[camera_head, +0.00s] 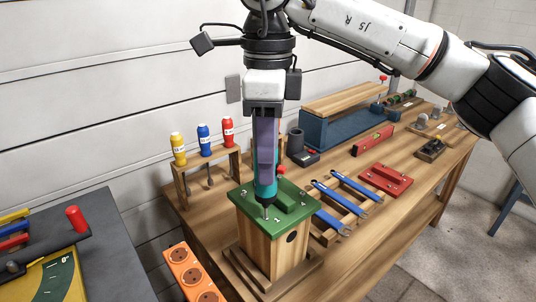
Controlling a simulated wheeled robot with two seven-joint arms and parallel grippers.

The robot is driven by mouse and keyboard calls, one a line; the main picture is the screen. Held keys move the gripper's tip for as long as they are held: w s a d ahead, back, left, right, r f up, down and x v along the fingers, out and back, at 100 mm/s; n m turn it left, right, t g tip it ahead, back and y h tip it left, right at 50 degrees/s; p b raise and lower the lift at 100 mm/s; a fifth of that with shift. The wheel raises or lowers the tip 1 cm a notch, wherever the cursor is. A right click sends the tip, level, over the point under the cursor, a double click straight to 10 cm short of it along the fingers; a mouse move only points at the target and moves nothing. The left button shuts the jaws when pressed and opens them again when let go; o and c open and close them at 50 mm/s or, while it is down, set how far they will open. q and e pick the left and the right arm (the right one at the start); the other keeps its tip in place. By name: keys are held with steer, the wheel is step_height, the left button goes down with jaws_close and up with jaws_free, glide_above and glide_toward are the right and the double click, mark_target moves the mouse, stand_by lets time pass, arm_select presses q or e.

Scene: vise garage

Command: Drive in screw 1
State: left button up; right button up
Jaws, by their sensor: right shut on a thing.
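My right gripper (265,150) points straight down, shut on a teal driver tool (266,188). The tool stands upright over the green roof (283,209) of a wooden birdhouse (259,244). Another screw (243,193) shows at the roof's left corner. Part of the roof is hidden behind the tool. My left gripper is not in view.
A wooden rack (178,184) holds yellow, blue and red screwdrivers at the left. Blue wrenches (333,194) lie right of the birdhouse. An orange socket strip (185,268) is at the front left. A red block (385,180) and blue vise (325,131) stand farther back.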

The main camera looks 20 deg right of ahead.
steer(key=shift+r, duration=0.1)
step_height(320, 180, up, 2)
steer(key=shift+r+p, duration=0.25)
steer(key=shift+p, duration=0.85)
steer(key=shift+r+p, duration=0.6)
steer(key=shift+r, duration=1.65)
